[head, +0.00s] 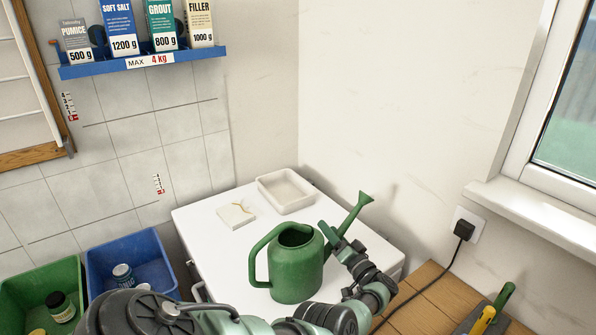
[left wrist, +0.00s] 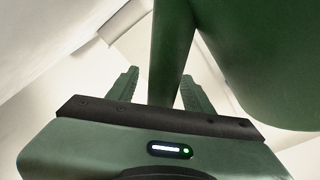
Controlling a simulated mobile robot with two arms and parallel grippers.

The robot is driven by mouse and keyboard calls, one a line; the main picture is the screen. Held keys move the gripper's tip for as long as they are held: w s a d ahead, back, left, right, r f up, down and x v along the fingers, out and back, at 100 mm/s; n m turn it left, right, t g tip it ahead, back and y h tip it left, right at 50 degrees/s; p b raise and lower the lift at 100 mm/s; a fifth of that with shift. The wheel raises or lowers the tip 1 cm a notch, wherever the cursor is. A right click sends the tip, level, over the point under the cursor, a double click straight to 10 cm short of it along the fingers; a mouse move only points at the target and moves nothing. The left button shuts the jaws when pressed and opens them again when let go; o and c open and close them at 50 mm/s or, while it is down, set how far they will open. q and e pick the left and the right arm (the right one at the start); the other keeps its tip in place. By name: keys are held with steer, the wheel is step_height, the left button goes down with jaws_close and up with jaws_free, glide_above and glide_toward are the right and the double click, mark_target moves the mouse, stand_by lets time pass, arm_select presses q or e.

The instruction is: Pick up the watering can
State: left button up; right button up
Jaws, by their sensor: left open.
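The green watering can (head: 297,272) stands upright on the white cabinet top (head: 215,240). Its loop handle is on the left and its spout rises to the right, ending in a flared rose. My left gripper (head: 337,238) is open at the spout, just right of the can's body. In the left wrist view, the spout (left wrist: 172,45) passes between the two fingers of my left gripper (left wrist: 158,78), and the can's body (left wrist: 268,60) fills the upper right. I cannot tell whether the fingers touch the spout. My right gripper is not in view.
A white tray (head: 285,205) and a small tile (head: 236,216) lie behind the can. A blue bin (head: 118,249) and a green bin (head: 38,285) are at left. A blue shelf (head: 100,70) holds several boxes. A wooden surface (head: 425,300) with tools is at right, beneath a window sill.

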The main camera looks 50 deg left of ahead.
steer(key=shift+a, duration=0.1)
arm_select(q)
jaws_close()
steer(key=shift+r, duration=0.1)
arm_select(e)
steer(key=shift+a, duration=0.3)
